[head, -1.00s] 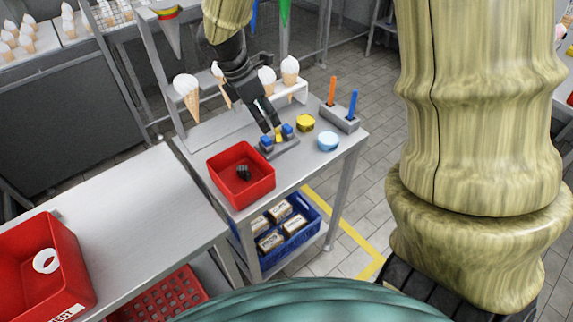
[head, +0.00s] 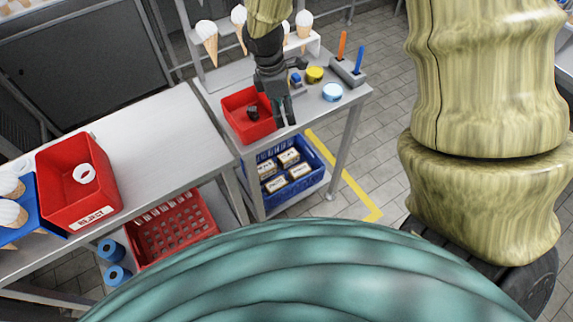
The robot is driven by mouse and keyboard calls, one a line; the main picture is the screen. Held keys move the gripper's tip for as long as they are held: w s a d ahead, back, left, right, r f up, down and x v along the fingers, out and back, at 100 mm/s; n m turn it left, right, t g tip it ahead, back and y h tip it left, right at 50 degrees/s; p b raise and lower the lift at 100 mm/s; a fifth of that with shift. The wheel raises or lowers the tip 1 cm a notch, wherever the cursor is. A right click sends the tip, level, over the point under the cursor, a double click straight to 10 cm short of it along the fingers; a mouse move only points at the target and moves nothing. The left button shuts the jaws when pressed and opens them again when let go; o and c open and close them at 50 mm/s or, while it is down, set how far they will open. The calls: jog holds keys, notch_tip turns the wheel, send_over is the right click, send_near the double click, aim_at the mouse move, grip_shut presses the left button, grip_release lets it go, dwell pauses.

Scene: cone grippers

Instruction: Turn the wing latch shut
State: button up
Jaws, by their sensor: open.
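The wing latch (head: 296,79) is on the small metal table, just right of my gripper. Only part of its blue and grey fixture shows; the rest, with the yellow piece between the blue parts, is hidden behind my gripper, so I cannot tell how the wing is turned. My gripper (head: 284,119) points down with its fingers apart and nothing visible between them. It appears in front of the latch, near the table's front edge and beside the red bin (head: 234,102).
A small dark object (head: 252,112) is in the red bin. A yellow round piece (head: 315,74), a light blue disc (head: 332,92) and a grey holder (head: 347,73) with orange and blue sticks stand right of the latch. Ice-cream cones (head: 304,24) stand in a rack behind.

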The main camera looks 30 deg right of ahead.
jog(key=s+a+f+m+y, duration=0.1)
jog(key=s+a+f+m, duration=0.1)
jog(key=f, duration=0.5)
jog(key=s+a+f+m+y+b, duration=0.1)
jog(key=s+a+f+m, duration=0.1)
jog(key=s+f, duration=0.3)
notch_tip(320, 180, down, 2)
jog(key=shift+a+f, duration=0.2)
jog(key=shift+s, duration=0.15)
jog(key=shift+c, duration=0.2)
